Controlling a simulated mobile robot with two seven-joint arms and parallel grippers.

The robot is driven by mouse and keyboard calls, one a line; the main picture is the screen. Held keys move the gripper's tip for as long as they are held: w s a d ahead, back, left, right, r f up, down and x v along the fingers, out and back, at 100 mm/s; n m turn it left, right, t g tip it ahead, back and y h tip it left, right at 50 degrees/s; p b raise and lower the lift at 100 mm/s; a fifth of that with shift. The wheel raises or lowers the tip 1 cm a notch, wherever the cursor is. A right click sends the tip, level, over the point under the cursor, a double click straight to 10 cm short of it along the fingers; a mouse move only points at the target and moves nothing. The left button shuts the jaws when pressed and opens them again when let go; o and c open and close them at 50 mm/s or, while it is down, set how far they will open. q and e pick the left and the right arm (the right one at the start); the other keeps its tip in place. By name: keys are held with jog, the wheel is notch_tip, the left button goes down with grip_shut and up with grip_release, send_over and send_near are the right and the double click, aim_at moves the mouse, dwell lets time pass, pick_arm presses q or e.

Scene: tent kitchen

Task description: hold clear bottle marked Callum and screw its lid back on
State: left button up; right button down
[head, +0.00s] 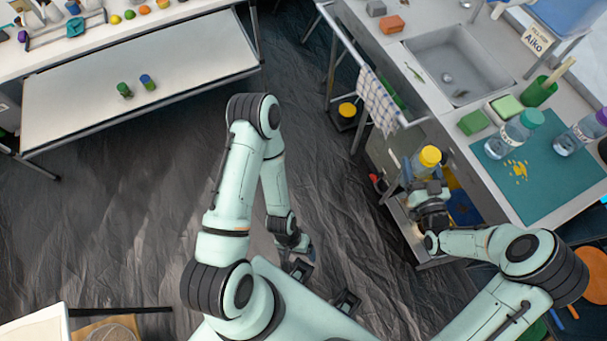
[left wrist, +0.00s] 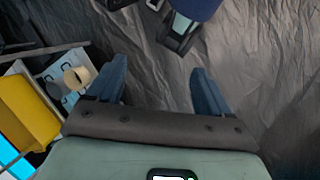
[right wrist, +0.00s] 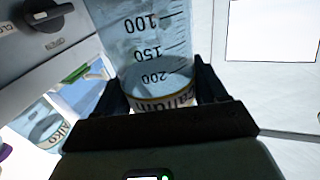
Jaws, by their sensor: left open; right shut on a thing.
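My right gripper (head: 418,180) is shut on the clear bottle (head: 408,172), beside the right counter's front edge. A yellow lid (head: 430,156) shows at the bottle's top; I cannot tell whether it is screwed tight or just resting. In the right wrist view the clear bottle (right wrist: 155,45) stands between the fingers, with measuring marks and a label reading Callum, partly hidden by the gripper. My left gripper (head: 300,262) hangs low over the floor, away from the bottle. In the left wrist view the left gripper (left wrist: 158,85) has its fingers apart with nothing between them.
A teal-lidded bottle (head: 512,135) and a purple-lidded bottle (head: 580,134) stand on a teal mat (head: 545,185) on the right counter. A sink (head: 455,65) lies behind them. A checked towel (head: 378,100) hangs at the counter's edge. The floor between the tables is open.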

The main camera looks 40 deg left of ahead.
jog(key=s+d+r+m+t+h, duration=0.1)
jog(key=d+r+m+t+h, duration=0.1)
jog(key=d+m+h, duration=0.2)
jog(key=s+d+r+m+t+h, duration=0.1)
jog(key=d+r+m+t+h, duration=0.1)
jog(key=d+m+h, duration=0.2)
jog(key=d+h, duration=0.3)
jog(key=d, duration=0.2)
jog(key=shift+d+h, duration=0.25)
jog(key=shift+h, duration=0.05)
